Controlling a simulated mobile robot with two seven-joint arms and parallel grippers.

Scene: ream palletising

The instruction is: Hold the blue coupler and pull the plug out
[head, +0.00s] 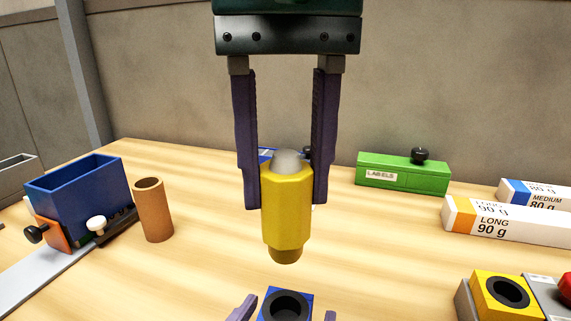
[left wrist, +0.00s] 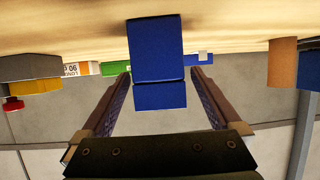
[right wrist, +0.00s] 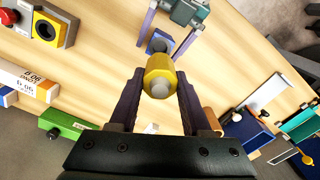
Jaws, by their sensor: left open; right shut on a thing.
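The blue coupler (head: 287,305) stands upright on the table at the bottom of the head view, with its dark round socket open at the top. My left gripper (head: 285,314) is open, with a finger on each side of the coupler; the left wrist view shows the coupler (left wrist: 156,50) between its fingers with gaps. My right gripper (head: 286,202) is shut on the yellow plug (head: 286,215), which has a grey rounded top and a brown lower tip. The plug hangs upright above the coupler, apart from it. The right wrist view also shows the plug (right wrist: 159,72) between the fingers.
A green LABELS box (head: 402,175) stands at the back right, with white cartons (head: 500,220) beside it. A yellow block with a dark hole (head: 506,294) is at the lower right. A brown cylinder (head: 153,210) and a blue bin (head: 80,192) stand at left.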

